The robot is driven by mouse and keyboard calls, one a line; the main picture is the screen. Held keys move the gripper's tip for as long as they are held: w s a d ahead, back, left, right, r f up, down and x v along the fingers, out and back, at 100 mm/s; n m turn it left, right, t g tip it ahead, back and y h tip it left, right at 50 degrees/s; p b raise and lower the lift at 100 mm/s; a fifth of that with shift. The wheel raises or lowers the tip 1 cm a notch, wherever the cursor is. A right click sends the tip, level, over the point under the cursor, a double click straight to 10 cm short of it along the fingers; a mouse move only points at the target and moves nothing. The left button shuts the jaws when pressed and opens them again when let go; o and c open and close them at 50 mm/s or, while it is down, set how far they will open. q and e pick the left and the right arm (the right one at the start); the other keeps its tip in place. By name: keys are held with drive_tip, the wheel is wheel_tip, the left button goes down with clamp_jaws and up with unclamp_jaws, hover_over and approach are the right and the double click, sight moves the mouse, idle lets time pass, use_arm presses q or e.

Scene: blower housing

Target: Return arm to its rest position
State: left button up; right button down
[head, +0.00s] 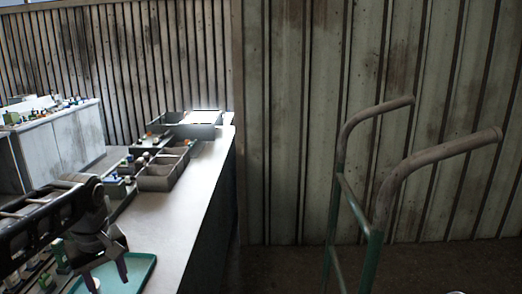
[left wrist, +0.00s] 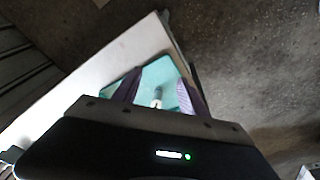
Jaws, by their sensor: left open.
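My left arm comes in from the left in the head view. My left gripper (head: 106,277) points down over the near end of the long workbench, with its two fingers apart. A teal tray (head: 143,268) lies on the bench below and beside it. In the left wrist view the dark fingers of the left gripper (left wrist: 158,92) stand on either side of the tray (left wrist: 155,70). A small white and dark part (left wrist: 157,101) shows between the fingers, over the tray; whether it lies in the tray is unclear. My right gripper is in neither view.
The workbench (head: 190,205) has a clear strip along its right side. Grey bins (head: 160,180) and small parts line its left and far end. A hand truck (head: 375,220) with curved handles stands at the right. A second bench (head: 65,140) is at the far left.

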use_arm(q)
drive_tip(key=w+d+f+m+t+h, duration=0.2)
drive_tip(key=w+d+f+m+t, duration=0.2)
drive_tip(key=w+d+f, duration=0.35)
drive_tip(key=d+f+m+h, duration=0.1)
drive_tip(key=d+f, duration=0.3)
drive_tip(key=f, duration=0.3)
drive_tip(key=d+f+m+h, duration=0.15)
drive_tip(key=d+f, duration=0.25)
drive_tip(key=f, duration=0.4)
drive_tip(key=s+d+f+m+g, duration=0.1)
drive_tip(key=s+d+f, duration=0.3)
drive_tip(key=s+f, duration=0.25)
drive_tip(key=s+d+f, duration=0.4)
drive_tip(key=s+f, duration=0.2)
drive_tip(key=f, duration=0.2)
drive_tip(key=s+d+f+g, duration=0.2)
drive_tip(key=s+f, duration=0.1)
drive_tip(key=s, duration=0.5)
drive_tip(key=s+d+f+g, duration=0.2)
drive_tip(key=s+f, duration=0.2)
drive_tip(key=s, duration=0.4)
drive_tip(key=shift+h, duration=0.45)
drive_tip(key=shift+s+d, duration=0.1)
